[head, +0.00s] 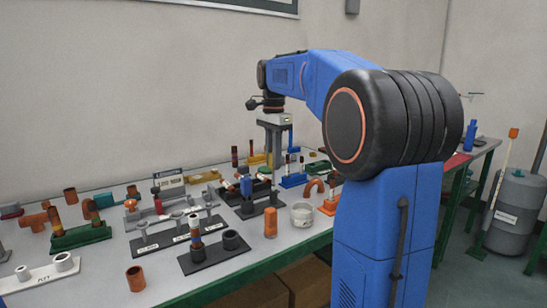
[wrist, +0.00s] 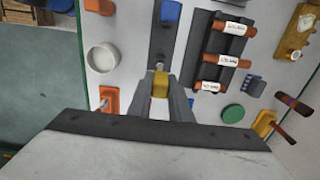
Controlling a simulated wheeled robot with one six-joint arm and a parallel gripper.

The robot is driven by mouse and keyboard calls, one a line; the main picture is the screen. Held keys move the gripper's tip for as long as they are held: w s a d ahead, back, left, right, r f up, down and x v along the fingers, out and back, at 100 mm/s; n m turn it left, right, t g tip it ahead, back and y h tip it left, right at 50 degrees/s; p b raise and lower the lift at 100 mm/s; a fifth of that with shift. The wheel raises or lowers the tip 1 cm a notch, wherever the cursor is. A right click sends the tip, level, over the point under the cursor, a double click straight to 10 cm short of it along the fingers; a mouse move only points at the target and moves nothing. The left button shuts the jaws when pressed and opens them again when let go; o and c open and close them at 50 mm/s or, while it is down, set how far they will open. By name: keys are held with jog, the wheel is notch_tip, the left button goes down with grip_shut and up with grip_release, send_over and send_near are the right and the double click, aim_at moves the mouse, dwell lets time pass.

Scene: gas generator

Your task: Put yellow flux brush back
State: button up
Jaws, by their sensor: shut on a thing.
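My gripper (wrist: 160,88) is shut on a yellow block-like piece, which I take to be the yellow flux brush (wrist: 160,84). The rest of the brush is hidden below the piece. In the head view my gripper (head: 277,150) points down over the bench, among the racks; the brush cannot be made out there. A dark narrow holder (wrist: 161,45) lies just ahead of the fingertips in the wrist view, with a blue piece (wrist: 171,13) at its far end. Whether the brush touches this holder cannot be told.
A white cup (wrist: 102,57) and an orange stand (wrist: 109,100) are left of the fingers. A dark rack with labelled orange tubes (wrist: 221,58) and a green disc (wrist: 233,113) are to the right. Several more racks crowd the bench (head: 110,277).

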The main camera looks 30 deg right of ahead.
jog(key=shift+f, duration=2.25)
jog(key=o, duration=1)
jog(key=shift+c, duration=0.2)
notch_tip(320, 180, up, 17)
jog(key=shift+r, duration=0.2)
